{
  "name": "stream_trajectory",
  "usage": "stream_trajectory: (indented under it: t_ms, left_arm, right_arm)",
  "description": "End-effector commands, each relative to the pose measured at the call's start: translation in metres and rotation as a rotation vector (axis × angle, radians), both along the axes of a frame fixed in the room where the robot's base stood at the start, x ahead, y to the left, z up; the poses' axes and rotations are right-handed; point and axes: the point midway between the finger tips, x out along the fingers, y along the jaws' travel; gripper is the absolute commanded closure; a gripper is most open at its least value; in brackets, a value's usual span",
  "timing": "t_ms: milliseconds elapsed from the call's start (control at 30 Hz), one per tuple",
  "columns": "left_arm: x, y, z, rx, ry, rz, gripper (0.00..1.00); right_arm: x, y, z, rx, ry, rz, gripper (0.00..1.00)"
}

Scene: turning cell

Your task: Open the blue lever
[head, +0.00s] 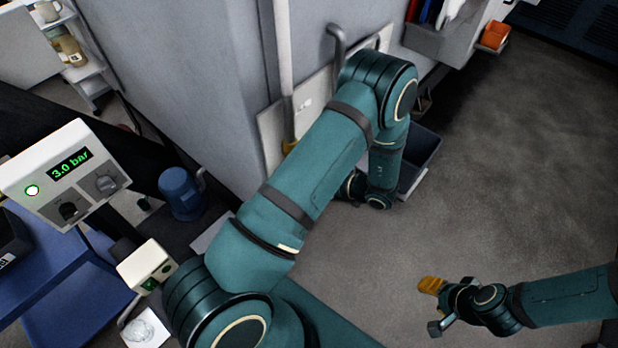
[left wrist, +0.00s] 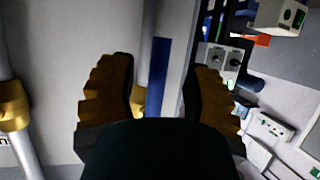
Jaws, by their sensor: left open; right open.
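A flat, upright blue bar (left wrist: 158,75), which looks like the blue lever, shows in the left wrist view between the fingers of my left gripper (left wrist: 164,70). The fingers are open, with yellow ribbed pads on either side of it in the picture. I cannot tell how far off the bar is or whether it is touched; its lower end is hidden by the gripper body. In the head view my left arm hides the lever and the left fingers. My right gripper (head: 434,306) is open and empty over the floor at the lower right.
A pale vertical pipe with a brass fitting (left wrist: 12,105) stands at the left of the wrist view. A grey cabinet (head: 200,70) rises behind my left arm. A gauge box reading 3.0 bar (head: 65,172) and a blue cylinder (head: 181,192) stand left. The floor at right is clear.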

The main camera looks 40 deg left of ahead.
Motion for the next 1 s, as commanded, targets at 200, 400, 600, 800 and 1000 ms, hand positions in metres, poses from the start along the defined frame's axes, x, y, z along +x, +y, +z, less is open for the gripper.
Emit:
stream_trajectory:
  t_ms: [200,400,600,800,1000]
  left_arm:
    - [0.006,-0.043,0.018,-0.002,-0.002,-0.002,0.51]
    - [0.009,-0.073,0.03,-0.001,-0.001,-0.001,0.51]
    - [0.01,-0.086,0.035,0.0,0.001,0.001,0.51]
    - [0.01,-0.087,0.036,0.0,0.002,0.001,0.51]
    - [0.01,-0.087,0.036,0.0,0.001,0.001,0.51]
  right_arm:
    - [0.0,0.0,0.0,0.0,0.0,0.0,0.53]
    - [0.0,0.0,0.0,0.0,0.0,0.0,0.53]
    - [0.0,0.0,0.0,0.0,0.0,0.0,0.53]
    - [0.0,0.0,0.0,0.0,0.0,0.0,0.53]
    - [0.0,0.0,0.0,0.0,0.0,0.0,0.53]
